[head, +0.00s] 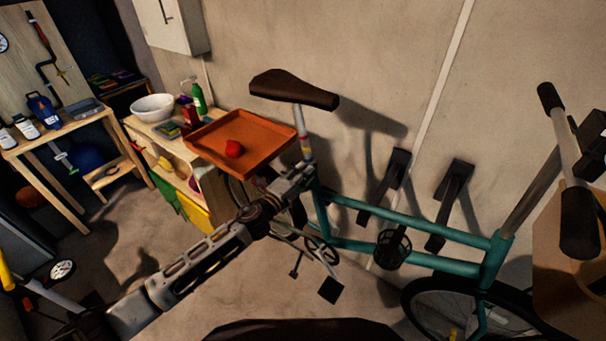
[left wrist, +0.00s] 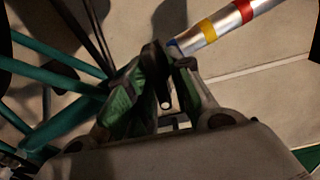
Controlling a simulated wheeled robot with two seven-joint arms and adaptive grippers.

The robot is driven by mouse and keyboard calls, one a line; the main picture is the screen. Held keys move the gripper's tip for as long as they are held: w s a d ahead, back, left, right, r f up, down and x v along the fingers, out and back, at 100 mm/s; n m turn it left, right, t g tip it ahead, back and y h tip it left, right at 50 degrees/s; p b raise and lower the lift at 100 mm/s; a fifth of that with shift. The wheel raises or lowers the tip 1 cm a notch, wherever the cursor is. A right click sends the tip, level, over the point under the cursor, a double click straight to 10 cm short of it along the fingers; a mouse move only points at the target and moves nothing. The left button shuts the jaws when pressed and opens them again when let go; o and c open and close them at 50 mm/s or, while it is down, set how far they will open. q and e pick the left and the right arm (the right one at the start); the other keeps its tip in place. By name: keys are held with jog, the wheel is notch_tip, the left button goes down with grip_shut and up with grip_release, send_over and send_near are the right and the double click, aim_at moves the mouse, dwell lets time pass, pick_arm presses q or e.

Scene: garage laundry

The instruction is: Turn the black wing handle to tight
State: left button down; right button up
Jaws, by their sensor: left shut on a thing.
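A teal bicycle (head: 350,233) stands by the wall with a brown saddle (head: 293,89). Its silver seat post (head: 307,148) carries red and yellow bands, which also show in the left wrist view (left wrist: 215,28). My left gripper (head: 303,173) reaches the foot of the seat post, where the post enters the frame. In the left wrist view its fingers (left wrist: 168,80) are shut on the black wing handle (left wrist: 164,74), beside the lower end of the post. The handle is mostly hidden by the fingers, and its angle is hard to tell. My right gripper is out of view.
An orange tray (head: 262,128) with a red round thing (head: 234,149) lies on a wooden shelf unit close behind my left arm. A white bowl (head: 153,107) and green bottle (head: 198,97) stand there too. Black wall brackets (head: 386,187) jut out near the frame.

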pick_arm(q)
jog(key=c, duration=1.5)
grip_release()
jog(key=shift+s, duration=0.1)
jog(key=shift+v, duration=5.95)
jog(key=shift+n, duration=0.3)
